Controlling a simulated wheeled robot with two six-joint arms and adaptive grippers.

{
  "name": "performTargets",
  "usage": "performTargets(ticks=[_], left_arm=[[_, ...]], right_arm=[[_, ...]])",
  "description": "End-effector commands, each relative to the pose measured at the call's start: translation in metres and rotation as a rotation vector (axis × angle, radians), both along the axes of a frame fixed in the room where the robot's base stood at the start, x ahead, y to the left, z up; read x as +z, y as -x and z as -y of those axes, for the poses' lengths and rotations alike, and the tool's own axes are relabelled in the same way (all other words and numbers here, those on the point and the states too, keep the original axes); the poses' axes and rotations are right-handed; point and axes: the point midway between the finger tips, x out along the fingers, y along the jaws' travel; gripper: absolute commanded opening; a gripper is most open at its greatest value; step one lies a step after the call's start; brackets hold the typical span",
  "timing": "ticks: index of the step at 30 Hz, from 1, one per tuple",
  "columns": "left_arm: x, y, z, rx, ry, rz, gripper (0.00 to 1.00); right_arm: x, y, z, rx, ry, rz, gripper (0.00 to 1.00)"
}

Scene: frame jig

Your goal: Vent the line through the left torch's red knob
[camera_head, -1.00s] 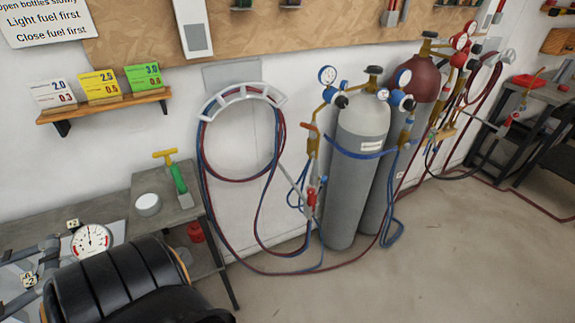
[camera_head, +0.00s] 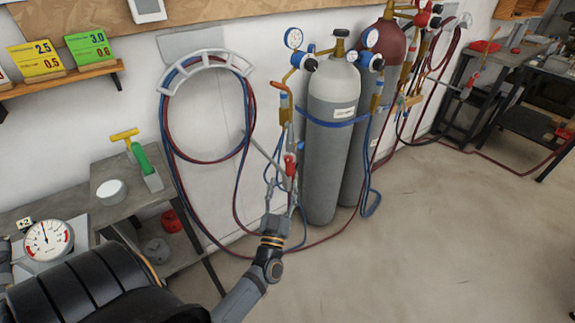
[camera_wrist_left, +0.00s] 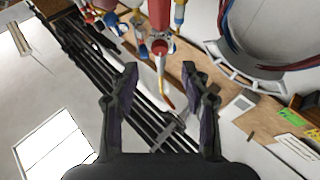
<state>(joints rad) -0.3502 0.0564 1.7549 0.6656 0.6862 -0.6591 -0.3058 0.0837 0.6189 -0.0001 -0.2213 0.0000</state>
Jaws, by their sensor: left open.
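The left torch (camera_head: 287,115) hangs by the hoses left of the grey cylinder, its upper part brass and orange. Its red knob (camera_head: 290,165) is low on it, just above my left gripper (camera_head: 281,190). That gripper is open and points up, with its fingers below and around the knob's level; I cannot tell whether they touch it. In the left wrist view, a large red part (camera_wrist_left: 160,14), probably the knob, is at the top, beyond the open fingertips (camera_wrist_left: 159,72). My right gripper is not in view.
The grey cylinder (camera_head: 325,180) stands close right of my left gripper, strapped with a blue band. Looped red and blue hoses hang from a rack (camera_head: 205,65) on the left. A bench (camera_head: 120,205) with a gauge (camera_head: 48,240) stands at left. The floor at right is clear.

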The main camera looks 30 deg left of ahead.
Motion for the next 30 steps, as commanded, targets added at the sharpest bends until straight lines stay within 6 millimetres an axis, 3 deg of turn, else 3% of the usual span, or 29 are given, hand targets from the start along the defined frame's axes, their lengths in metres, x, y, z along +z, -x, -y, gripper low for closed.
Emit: performTargets(ticks=[6, 10, 22, 30], left_arm=[[0.021, -0.041, -0.017, -0.001, -0.003, 0.003, 0.47], [0.027, -0.058, -0.023, -0.001, -0.002, 0.001, 0.47], [0.03, -0.067, -0.027, -0.002, 0.0, -0.001, 0.47], [0.029, -0.067, -0.027, -0.002, 0.0, -0.001, 0.1]], right_arm=[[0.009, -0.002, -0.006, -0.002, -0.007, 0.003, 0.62], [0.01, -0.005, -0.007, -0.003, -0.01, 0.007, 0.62], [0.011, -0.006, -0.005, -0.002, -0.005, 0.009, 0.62], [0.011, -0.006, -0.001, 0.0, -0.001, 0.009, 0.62]])
